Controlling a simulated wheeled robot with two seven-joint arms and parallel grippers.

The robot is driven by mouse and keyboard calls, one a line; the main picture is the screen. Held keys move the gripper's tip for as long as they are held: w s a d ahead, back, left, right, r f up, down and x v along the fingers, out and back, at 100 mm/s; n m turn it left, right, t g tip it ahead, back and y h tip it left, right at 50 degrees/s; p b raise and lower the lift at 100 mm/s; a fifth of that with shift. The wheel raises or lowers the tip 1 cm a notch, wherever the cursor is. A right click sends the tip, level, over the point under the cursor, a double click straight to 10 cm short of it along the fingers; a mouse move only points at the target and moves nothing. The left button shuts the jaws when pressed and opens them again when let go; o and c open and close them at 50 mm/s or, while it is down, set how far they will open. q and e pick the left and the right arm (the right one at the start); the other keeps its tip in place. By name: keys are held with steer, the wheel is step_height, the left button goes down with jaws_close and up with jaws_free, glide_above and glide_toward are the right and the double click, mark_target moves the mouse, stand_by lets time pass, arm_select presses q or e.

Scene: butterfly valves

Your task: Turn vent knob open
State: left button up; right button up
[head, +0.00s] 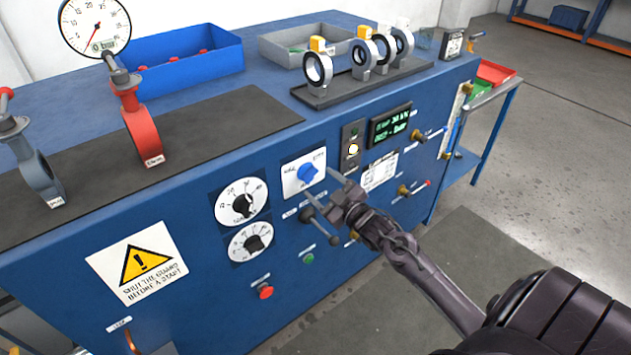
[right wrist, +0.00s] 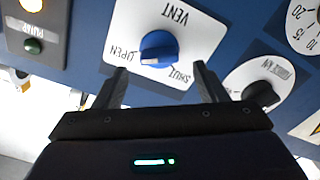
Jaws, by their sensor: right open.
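The vent knob (head: 307,172) is a blue knob on a white plate on the front of the blue bench. In the right wrist view the vent knob (right wrist: 158,48) appears upside down, with VENT, OPEN and SHUT printed around it. I cannot tell its exact setting. My right gripper (head: 322,195) is open in front of the plate, just below the knob in the head view. In the right wrist view its fingers (right wrist: 160,72) are spread wide, with the knob beyond and between them, apart from both. My left gripper is not in view.
Two black dials (head: 241,203) with white faces sit left of the knob. A panel with a lit button (head: 353,149) and a green display (head: 390,125) are to the right. A red button (head: 265,292) is below. Brass fittings (head: 419,135) stick out farther right.

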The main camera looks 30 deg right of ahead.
mark_target(337, 244)
steer(key=s, duration=0.3)
steer(key=shift+s+d, duration=0.15)
steer(key=shift+s, duration=0.1)
